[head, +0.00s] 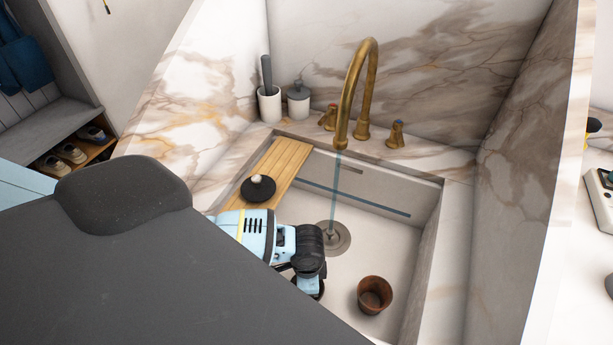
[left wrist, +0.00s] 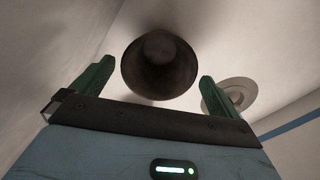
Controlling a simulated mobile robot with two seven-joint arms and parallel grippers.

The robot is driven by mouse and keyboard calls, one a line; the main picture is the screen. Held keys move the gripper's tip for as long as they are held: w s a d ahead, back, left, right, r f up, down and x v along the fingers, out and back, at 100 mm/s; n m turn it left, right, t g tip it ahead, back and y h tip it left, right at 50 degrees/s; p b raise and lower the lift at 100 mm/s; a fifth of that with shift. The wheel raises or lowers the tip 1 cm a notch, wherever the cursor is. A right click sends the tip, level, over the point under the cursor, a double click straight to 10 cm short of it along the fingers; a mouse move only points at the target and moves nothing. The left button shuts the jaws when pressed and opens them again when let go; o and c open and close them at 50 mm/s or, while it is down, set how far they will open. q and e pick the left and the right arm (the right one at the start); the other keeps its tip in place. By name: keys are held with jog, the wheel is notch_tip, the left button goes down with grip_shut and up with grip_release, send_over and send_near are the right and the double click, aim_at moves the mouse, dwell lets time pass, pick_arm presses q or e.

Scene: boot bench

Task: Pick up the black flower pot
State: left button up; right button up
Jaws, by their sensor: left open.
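My left gripper (head: 308,283) reaches down into the sink in the head view. Its two green fingers (left wrist: 156,72) are apart in the left wrist view. A dark, nearly black round pot (left wrist: 160,66) lies in line with the gap between them, just beyond the fingertips; I cannot tell whether they touch it. In the head view only a bit of a dark rim (head: 319,295) shows under the gripper, and the rest is hidden. A brown pot (head: 375,294) stands apart to the right on the sink floor. My right gripper is not in view.
The sink (head: 428,215) has a round drain (head: 333,237) and steep walls. A brass faucet (head: 362,85) arches over it, with a bluish stream below. A wooden board (head: 283,163) bears a dark round lid-like object (head: 258,190). A white cup (head: 269,104) and jar (head: 299,104) stand behind.

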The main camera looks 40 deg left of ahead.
pick_arm(q)
jog(key=shift+s+f+b, duration=0.1)
jog(key=shift+f+b, duration=0.3)
jog(key=shift+f, duration=2.55)
jog(key=c, duration=1)
